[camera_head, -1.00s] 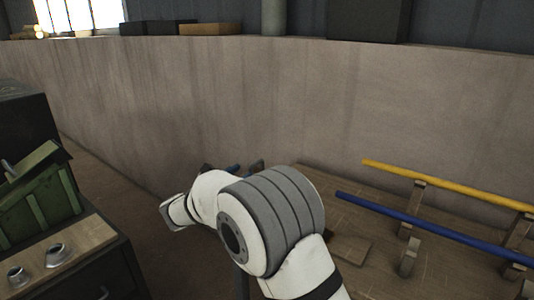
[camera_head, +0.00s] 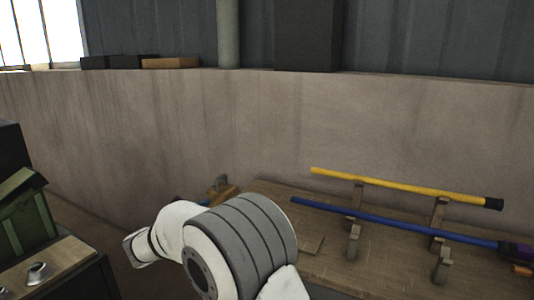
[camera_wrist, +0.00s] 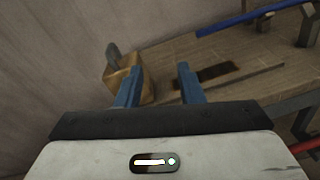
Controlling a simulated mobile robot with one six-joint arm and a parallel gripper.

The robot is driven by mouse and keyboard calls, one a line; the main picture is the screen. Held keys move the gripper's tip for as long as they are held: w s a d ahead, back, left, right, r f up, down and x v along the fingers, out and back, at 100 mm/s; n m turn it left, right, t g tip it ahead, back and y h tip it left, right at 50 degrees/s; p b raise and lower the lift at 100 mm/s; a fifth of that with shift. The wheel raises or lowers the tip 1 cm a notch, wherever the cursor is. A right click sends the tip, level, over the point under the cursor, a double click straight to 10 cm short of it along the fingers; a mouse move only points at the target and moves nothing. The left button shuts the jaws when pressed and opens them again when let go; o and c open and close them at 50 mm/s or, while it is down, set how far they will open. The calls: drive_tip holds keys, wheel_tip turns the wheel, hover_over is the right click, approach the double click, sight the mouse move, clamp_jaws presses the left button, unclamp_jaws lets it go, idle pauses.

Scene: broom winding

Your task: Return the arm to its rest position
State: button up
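My white and grey arm (camera_head: 240,245) is folded in the lower middle of the head view. My gripper (camera_wrist: 159,68) shows in the wrist view with two blue fingers set well apart and nothing between them. Past the fingers lie the wooden table (camera_wrist: 245,75) and a tan block-like object with a grey handle (camera_wrist: 122,72), which sits at the table's left end. The gripper seems apart from both. In the head view the fingers are mostly hidden behind the arm.
A yellow pole (camera_head: 400,184) and a blue pole (camera_head: 390,222) rest on wooden stands on the table (camera_head: 320,262) at right. A green crate (camera_head: 28,222) stands on a cabinet at left. A concrete wall (camera_head: 200,130) runs behind.

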drive_tip(key=s+d+r+m+g+p, duration=0.1)
drive_tip(key=s+d+m+g+p, duration=0.2)
drive_tip(key=d, duration=0.6)
drive_tip(key=s+d+r+m+g+y+p, duration=0.15)
drive_tip(key=s+d+m+g, duration=0.3)
drive_tip(key=d, duration=0.45)
drive_tip(key=s+d+r+m+g+h+p, duration=0.1)
drive_tip(key=s+d+r+m+g, duration=0.15)
drive_tip(key=s+d+m, duration=0.45)
drive_tip(key=s+d+m+g+y+p, duration=0.1)
drive_tip(key=s+d+m+y+p, duration=0.1)
drive_tip(key=s+m, duration=0.4)
drive_tip(key=s+d+m+g+y+p, duration=0.1)
drive_tip(key=s+d+m+y+p, duration=0.2)
drive_tip(key=s+m+y, duration=0.3)
drive_tip(key=s, duration=0.5)
drive_tip(key=shift+s+d+r+p, duration=0.15)
drive_tip(key=shift+s+d+p, duration=0.2)
drive_tip(key=shift+p, duration=0.05)
